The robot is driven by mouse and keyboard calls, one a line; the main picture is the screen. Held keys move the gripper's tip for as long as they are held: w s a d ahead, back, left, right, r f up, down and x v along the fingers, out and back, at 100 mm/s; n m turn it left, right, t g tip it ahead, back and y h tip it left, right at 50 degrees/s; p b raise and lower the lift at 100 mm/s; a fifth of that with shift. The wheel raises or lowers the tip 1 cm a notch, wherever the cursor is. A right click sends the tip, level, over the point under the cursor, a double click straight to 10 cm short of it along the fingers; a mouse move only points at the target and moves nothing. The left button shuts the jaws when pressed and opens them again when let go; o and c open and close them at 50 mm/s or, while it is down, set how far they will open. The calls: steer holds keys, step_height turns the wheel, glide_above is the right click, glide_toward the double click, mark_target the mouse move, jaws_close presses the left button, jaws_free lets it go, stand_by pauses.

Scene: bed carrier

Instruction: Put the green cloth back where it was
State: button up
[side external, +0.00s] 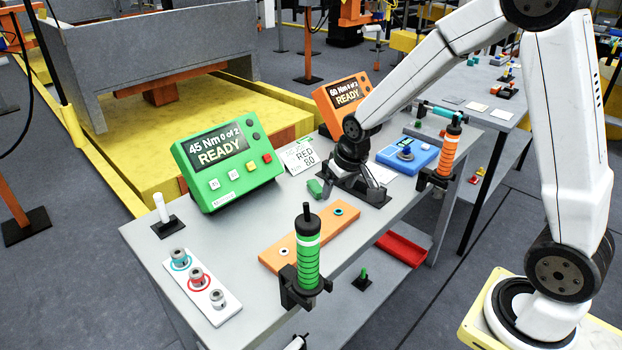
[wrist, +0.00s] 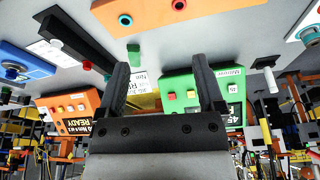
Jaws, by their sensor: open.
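A small green piece (side external: 315,187), which I take to be the green cloth, lies on the grey table beside my gripper, left of it in the side view. It also shows in the wrist view (wrist: 134,53), flat on the table and beyond the fingertips, nearer the left finger. My gripper (side external: 349,186) is low over the table, pointing down. In the wrist view my gripper (wrist: 160,66) has its two black fingers wide apart with nothing between them. No cloth is held. The picture does not mark the cloth's former place.
The green controller (side external: 228,164) and orange controller (side external: 342,98) stand behind. A card (side external: 299,156) leans between them. The orange strip (side external: 310,236), green driver (side external: 308,250) and orange driver (side external: 449,150) are in front. A blue unit (side external: 407,156) is right.

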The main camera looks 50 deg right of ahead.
steer(key=s+a+n, duration=0.2)
steer(key=s+a, duration=0.3)
steer(key=s, duration=0.9)
steer(key=shift+g+y, duration=0.3)
steer(key=shift+g, duration=0.1)
steer(key=shift+a, duration=0.1)
